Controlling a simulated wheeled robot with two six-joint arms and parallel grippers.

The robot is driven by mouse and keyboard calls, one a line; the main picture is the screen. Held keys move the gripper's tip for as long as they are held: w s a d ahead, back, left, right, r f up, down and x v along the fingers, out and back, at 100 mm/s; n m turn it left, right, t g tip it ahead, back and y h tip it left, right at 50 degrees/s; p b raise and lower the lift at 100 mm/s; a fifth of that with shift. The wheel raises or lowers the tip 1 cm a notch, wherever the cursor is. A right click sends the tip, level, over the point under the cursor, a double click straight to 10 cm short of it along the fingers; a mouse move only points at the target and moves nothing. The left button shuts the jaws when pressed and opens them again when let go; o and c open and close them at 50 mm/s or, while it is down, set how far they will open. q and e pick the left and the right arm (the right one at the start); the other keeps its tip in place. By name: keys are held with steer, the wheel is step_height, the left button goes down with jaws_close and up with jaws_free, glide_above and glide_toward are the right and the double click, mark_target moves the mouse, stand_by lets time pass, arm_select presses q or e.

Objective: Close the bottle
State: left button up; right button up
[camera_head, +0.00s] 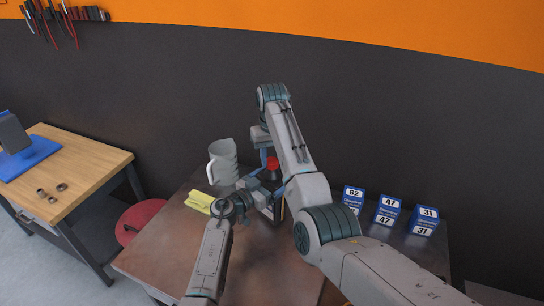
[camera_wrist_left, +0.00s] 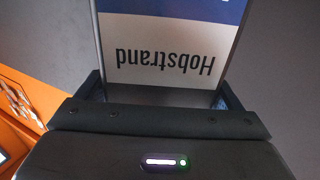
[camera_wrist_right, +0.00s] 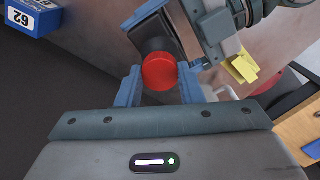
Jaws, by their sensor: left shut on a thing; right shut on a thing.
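The bottle fills the upper part of the left wrist view, where its white and blue label (camera_wrist_left: 160,50) reads "Hobstrand" upside down. My left gripper (camera_wrist_left: 160,92) is shut on the bottle, one finger on each side. A round red cap (camera_wrist_right: 159,72) sits between the fingers of my right gripper (camera_wrist_right: 160,86), which is shut on it. The cap also shows in the head view (camera_head: 272,163), above the bottle, which is mostly hidden by my arms. In the right wrist view the cap is in front of the dark bottle top; I cannot tell whether it is seated.
A grey pitcher (camera_head: 223,163) and a yellow cloth (camera_head: 199,202) are left of the grippers on the brown table (camera_head: 165,250). Blue numbered boxes (camera_head: 387,209) stand at the right. A wooden bench (camera_head: 85,168) and a red stool (camera_head: 140,217) are farther left.

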steer(key=m, duration=0.5)
steer(key=shift+m, duration=0.4)
steer(key=m, duration=0.5)
steer(key=shift+a+m, duration=0.1)
steer(key=shift+m, duration=0.2)
steer(key=m, duration=0.5)
steer(key=shift+m, duration=0.3)
steer(key=m, duration=0.7)
steer(key=shift+w, duration=0.1)
steer(key=m, duration=1)
